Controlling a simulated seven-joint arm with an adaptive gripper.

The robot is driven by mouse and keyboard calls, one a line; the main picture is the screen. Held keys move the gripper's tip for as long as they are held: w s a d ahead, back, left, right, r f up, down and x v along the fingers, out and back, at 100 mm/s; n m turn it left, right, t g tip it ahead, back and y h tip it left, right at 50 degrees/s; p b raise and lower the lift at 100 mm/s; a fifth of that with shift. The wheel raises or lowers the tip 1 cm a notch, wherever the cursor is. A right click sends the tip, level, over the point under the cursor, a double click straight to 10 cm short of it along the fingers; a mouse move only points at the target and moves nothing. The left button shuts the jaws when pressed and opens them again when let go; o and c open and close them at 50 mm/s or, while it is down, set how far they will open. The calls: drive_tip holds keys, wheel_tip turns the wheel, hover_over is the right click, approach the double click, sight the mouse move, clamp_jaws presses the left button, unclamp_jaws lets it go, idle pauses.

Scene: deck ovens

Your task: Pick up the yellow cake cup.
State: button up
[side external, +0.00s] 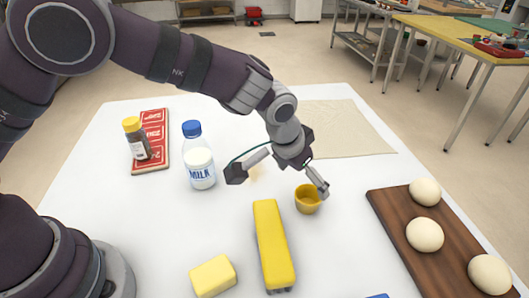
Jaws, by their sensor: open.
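The yellow cake cup (307,200) is a small round cup standing upright on the white table, near the middle of the side external view. My gripper (279,181) is open above the table with its fingers spread wide. Its right finger is at the upper right rim of the cup in the picture, and I cannot tell whether it touches. Its left finger is well to the left of the cup. Nothing shows between the fingers.
A long yellow block (273,245) and a butter-like block (213,277) lie in front. A milk bottle (200,168) and a brown jar (137,140) on a red box (154,128) stand left. A wooden board (447,254) with dough balls (424,234) lies right; a beige sheet (352,130) lies behind.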

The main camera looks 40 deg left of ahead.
sight(311, 201)
drive_tip(key=x, duration=0.5)
drive_tip(key=shift+d+f, duration=0.3)
drive_tip(key=shift+f, duration=0.1)
drive_tip(key=shift+c, duration=0.3)
